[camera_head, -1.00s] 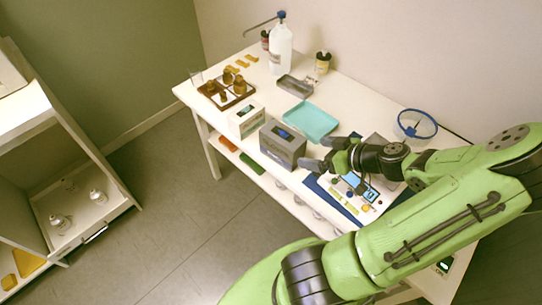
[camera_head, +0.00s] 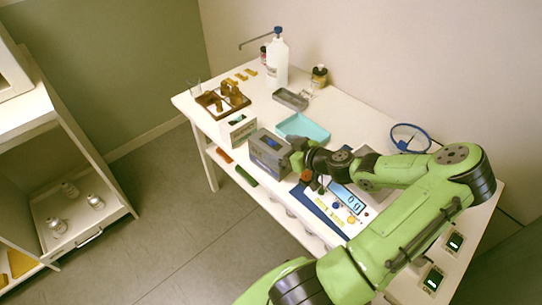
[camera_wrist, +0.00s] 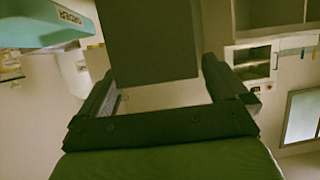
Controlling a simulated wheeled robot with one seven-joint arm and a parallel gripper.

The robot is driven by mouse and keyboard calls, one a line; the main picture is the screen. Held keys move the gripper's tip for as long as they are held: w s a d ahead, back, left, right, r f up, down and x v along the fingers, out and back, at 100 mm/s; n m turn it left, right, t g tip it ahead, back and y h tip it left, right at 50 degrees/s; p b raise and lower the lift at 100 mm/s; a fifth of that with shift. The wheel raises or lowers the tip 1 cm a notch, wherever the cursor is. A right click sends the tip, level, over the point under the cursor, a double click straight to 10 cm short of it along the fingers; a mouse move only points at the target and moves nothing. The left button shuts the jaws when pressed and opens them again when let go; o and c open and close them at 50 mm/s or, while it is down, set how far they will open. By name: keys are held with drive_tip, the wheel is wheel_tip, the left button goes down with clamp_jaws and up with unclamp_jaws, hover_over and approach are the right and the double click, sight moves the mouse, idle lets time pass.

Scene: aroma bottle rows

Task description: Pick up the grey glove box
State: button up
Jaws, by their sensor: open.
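In the wrist view the glove box (camera_wrist: 153,45) shows as a dark block between and ahead of the two fingers. My gripper (camera_head: 298,158) is at the right side of the box in the head view, and its near finger overlaps the box there. In the wrist view my gripper (camera_wrist: 158,82) is open, with a finger on each side of the box and gaps showing. I cannot tell whether a finger touches it.
A white box (camera_head: 238,131) stands close to the left of the glove box. A teal tray (camera_head: 303,128) lies just behind it. A brown bottle rack (camera_head: 222,103) is farther left. The table's front edge is close.

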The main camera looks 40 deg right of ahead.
sight(278, 147)
drive_tip(key=x, duration=0.3)
drive_tip(key=shift+w+f, duration=0.1)
drive_tip(key=shift+w, duration=0.1)
drive_tip(key=shift+c, duration=0.2)
drive_tip(key=c, duration=1.4)
drive_tip(key=shift+o, duration=0.2)
wheel_tip(278, 147, up, 10)
drive_tip(key=p, duration=0.2)
drive_tip(key=shift+p, duration=0.35)
